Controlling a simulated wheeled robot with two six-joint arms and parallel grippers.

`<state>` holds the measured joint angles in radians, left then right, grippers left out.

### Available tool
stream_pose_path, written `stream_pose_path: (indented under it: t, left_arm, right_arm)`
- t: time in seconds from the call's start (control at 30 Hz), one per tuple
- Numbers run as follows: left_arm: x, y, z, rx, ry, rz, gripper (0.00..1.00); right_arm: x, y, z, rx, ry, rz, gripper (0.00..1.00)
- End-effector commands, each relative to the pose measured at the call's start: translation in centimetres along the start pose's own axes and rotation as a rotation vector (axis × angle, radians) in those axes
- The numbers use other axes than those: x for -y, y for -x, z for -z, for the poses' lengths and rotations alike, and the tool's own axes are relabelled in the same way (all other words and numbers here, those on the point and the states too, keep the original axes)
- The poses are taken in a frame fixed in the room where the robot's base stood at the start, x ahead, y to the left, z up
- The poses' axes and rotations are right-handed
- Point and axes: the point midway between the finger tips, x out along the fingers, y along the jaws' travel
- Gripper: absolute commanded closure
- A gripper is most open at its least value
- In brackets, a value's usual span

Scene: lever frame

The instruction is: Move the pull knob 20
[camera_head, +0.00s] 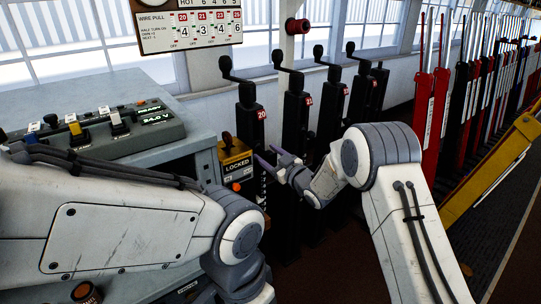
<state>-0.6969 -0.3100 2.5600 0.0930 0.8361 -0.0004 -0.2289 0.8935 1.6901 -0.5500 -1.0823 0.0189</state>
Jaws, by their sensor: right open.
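The black post with the red 20 label (262,114) stands left of the middle, first in a row of similar black posts. Its bent crank with a round black knob (225,64) rises at the top and points up and left. My right gripper (268,159) is open, with purple fingertips pointing left. It appears in front of the lower part of post 20, well below the knob. I cannot tell whether it touches the post; nothing shows between its fingers. My left arm (125,232) crosses the lower left, and its gripper is not in view.
A grey console (110,92) with a switch box (105,130) stands at left. A yellow LOCKED box (236,165) sits beside post 20. Post 21 (296,105) and others stand to the right, then red and black levers (432,100). A wire pull board (190,28) hangs above.

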Motion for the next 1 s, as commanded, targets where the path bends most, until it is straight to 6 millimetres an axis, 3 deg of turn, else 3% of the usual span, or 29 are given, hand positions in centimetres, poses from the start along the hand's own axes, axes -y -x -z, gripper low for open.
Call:
stream_pose_path:
  t: [0.17,0.63,1.0]
  left_arm:
    - [0.0,0.1,0.0,0.0,0.0,0.0,0.5]
    - [0.0,0.5,0.0,0.0,0.0,0.0,0.5]
    - [0.0,0.5,0.0,0.0,0.0,0.0,0.5]
  right_arm:
    - [-0.1,1.1,-0.1,0.002,-0.001,-0.001,0.34]
    - [-0.2,9.4,-0.1,0.002,0.0,-0.004,0.34]
    - [-0.2,10.6,0.0,0.0,0.0,-0.002,0.34]
